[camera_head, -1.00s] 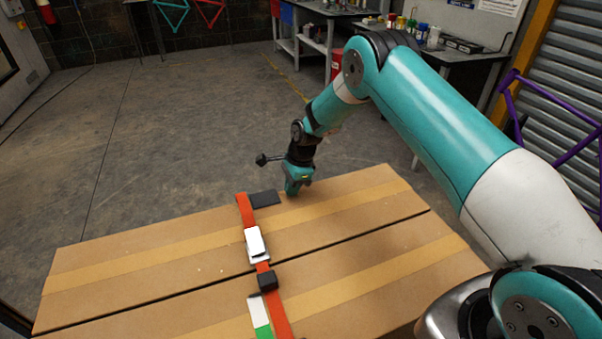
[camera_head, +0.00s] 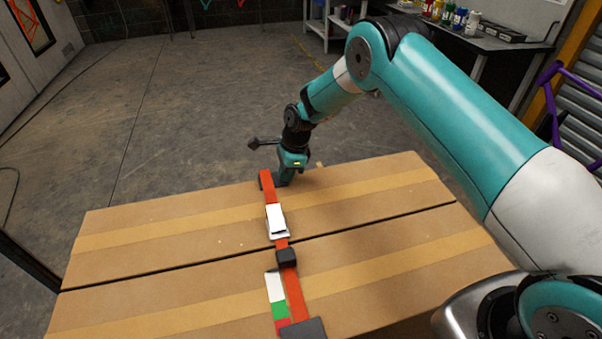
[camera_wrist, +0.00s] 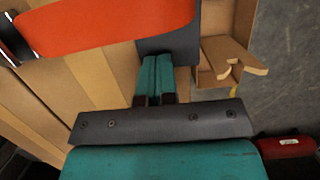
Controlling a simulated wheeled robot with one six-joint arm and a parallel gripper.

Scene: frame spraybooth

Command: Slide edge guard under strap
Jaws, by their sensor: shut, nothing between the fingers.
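The orange strap (camera_head: 273,191) runs across the cardboard box, over its far edge. The dark edge guard (camera_wrist: 173,46) lies at that edge, partly covered by the strap in the wrist view. My gripper (camera_head: 284,177) is shut and empty, pointing down at the far edge just right of the strap. In the wrist view its closed teal fingers (camera_wrist: 154,62) are at the guard's side, seemingly touching it. The strap (camera_wrist: 105,25) crosses the guard there.
A white buckle (camera_head: 277,221) and a black block (camera_head: 287,257) sit on the strap. Another dark pad (camera_head: 302,328) lies at the near end, by a white, green and red label (camera_head: 276,296). The box top (camera_head: 170,235) is clear on both sides.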

